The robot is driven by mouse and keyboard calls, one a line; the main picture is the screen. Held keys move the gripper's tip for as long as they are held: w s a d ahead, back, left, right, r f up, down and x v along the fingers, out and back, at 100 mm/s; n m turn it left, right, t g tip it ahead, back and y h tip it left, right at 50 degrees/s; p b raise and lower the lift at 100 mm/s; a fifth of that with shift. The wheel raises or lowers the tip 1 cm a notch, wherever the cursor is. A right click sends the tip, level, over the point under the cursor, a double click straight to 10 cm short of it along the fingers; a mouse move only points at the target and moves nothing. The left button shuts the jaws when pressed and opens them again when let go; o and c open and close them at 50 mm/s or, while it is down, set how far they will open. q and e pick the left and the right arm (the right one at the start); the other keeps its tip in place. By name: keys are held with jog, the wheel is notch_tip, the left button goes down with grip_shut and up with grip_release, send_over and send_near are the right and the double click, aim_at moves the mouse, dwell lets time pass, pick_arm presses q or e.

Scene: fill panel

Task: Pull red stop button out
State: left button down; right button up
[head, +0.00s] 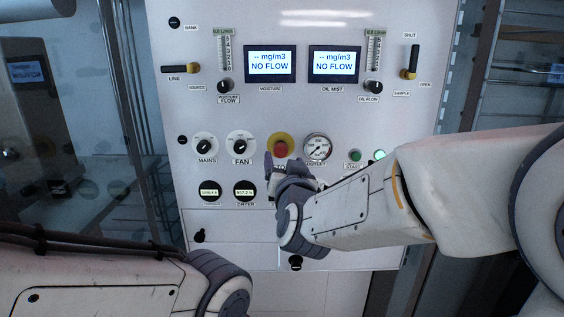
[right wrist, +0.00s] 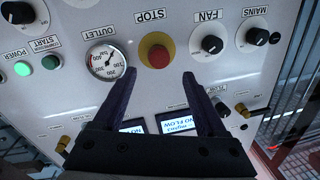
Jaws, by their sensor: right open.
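The red stop button (head: 281,148) sits in a yellow ring on the white panel, in the lower middle of the head view. Its lower edge is close to my right gripper's fingers there. In the right wrist view, which shows the panel upside down, the red button (right wrist: 158,55) is fully in sight. My right gripper (right wrist: 158,74) is open and empty, its two dark fingers apart, pointing at the panel. The button lies just beyond and between the fingertips, with no visible contact. Of my left arm only links show at the lower left; its gripper is out of view.
The outlet gauge (head: 317,148) is right of the button and the FAN knob (head: 240,146) left of it. The MAINS knob (head: 206,146) is farther left. A lit green light (head: 379,155) and a green start button (head: 355,156) are at right. Two displays read NO FLOW above.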

jog(key=s, duration=0.3)
jog(key=s+b, duration=0.1)
jog(key=s, duration=0.1)
jog(key=shift+d, duration=0.3)
jog(key=d+f+n+g, duration=0.1)
jog(key=d+f+g, duration=0.2)
jog(key=f, duration=0.5)
jog(key=d+f+n+g, duration=0.1)
jog(key=d+f+g, duration=0.25)
jog(key=f, duration=0.45)
jog(key=s+d+f+g+h, duration=0.2)
jog(key=s+d+f+g, duration=0.8)
jog(key=s+f, duration=0.35)
jog(key=s+a+r+n+g+y+b, duration=0.1)
jog(key=s+a+n+b, duration=0.4)
jog(key=s+a, duration=0.8)
jog(key=shift+s+r+n, duration=0.35)
jog(key=shift+s+n, duration=0.25)
jog(key=shift+n, duration=0.3)
